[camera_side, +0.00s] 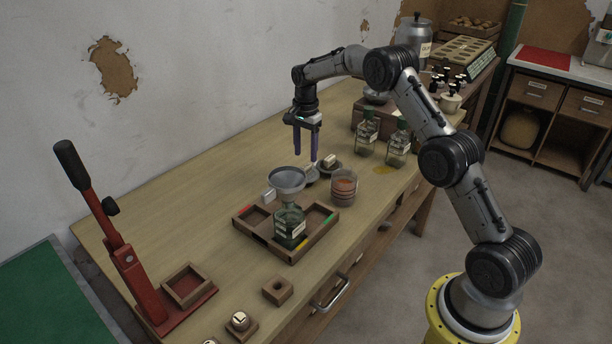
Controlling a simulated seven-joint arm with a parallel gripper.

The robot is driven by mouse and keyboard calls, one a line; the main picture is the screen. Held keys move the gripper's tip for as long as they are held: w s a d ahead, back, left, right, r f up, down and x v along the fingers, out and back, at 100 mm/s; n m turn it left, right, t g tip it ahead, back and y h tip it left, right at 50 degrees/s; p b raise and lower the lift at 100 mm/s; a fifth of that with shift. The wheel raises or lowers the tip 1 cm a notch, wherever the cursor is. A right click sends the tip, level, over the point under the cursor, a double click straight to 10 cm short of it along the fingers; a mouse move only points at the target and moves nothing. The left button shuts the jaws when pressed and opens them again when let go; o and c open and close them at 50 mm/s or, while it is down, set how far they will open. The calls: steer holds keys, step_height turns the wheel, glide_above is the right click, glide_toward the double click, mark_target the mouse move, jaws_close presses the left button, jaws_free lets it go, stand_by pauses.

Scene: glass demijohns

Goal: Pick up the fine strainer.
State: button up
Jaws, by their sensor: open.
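My gripper (306,158) points straight down over the middle of the bench, its two dark fingers apart with nothing between them. Just below and right of the fingertips are two small round, shallow items: a pale grey-green one (312,176) and a darker dish-like one (331,169) with a light label or block by it. One of these may be the fine strainer, but they are too small to tell which. A wide grey funnel (287,180) sits on top of a green glass demijohn (290,228) in the wooden tray.
The compartmented wooden tray (257,241) has coloured marks. A glass jar with reddish bands (343,188) stands right of the small round items. A red lever press (125,257) is at left.

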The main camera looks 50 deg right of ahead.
mark_target(306, 166)
steer(key=f, duration=0.5)
steer(key=shift+d+f, duration=0.15)
steer(key=shift+d, duration=0.05)
jaws_close()
steer(key=shift+w, duration=0.1)
